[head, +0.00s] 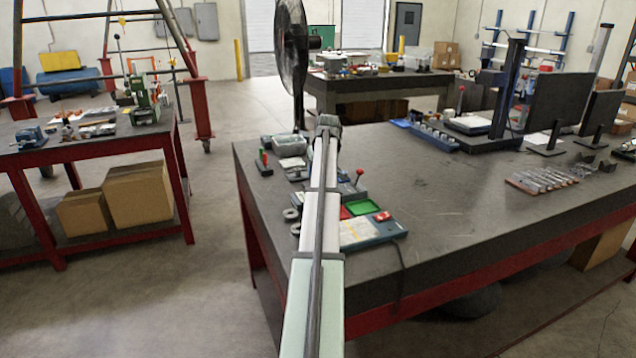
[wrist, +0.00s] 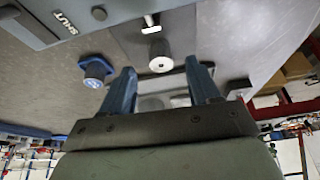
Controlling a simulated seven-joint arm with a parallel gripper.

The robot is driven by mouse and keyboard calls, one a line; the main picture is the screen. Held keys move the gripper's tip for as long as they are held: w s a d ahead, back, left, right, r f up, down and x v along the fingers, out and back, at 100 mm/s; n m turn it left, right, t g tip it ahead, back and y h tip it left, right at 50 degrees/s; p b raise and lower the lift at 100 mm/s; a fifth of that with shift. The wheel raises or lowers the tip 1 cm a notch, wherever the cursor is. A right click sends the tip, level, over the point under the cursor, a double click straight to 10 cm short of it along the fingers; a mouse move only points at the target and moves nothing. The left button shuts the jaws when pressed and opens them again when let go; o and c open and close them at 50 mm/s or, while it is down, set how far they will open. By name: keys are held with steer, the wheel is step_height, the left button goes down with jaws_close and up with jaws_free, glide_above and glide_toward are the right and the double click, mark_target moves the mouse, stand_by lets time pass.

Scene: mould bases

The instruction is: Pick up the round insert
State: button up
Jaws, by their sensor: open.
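My gripper (wrist: 166,78) is open in the wrist view, its two blue fingers apart. A grey cylinder with a pale round face and a small dark centre (wrist: 160,57) lies just beyond the fingertips, between their lines; it looks like the round insert. A blue round piece on a blue flanged base (wrist: 95,70) is left of the left finger. Pale rounded shapes (wrist: 150,103) show low between the fingers, partly hidden by the gripper body; I cannot tell what they are. In the head view my arm hides the fingers and the insert.
A white T-shaped piece (wrist: 151,25) stands beyond the cylinder. On the dark workbench (head: 450,190) sit a panel with green and red areas (head: 358,212) and a grey bin (head: 290,144). The bench's middle is clear.

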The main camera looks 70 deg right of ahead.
steer(key=x, duration=0.3)
steer(key=shift+a+f, duration=0.1)
steer(key=shift+f, duration=0.1)
jaws_close()
stand_by(0.3)
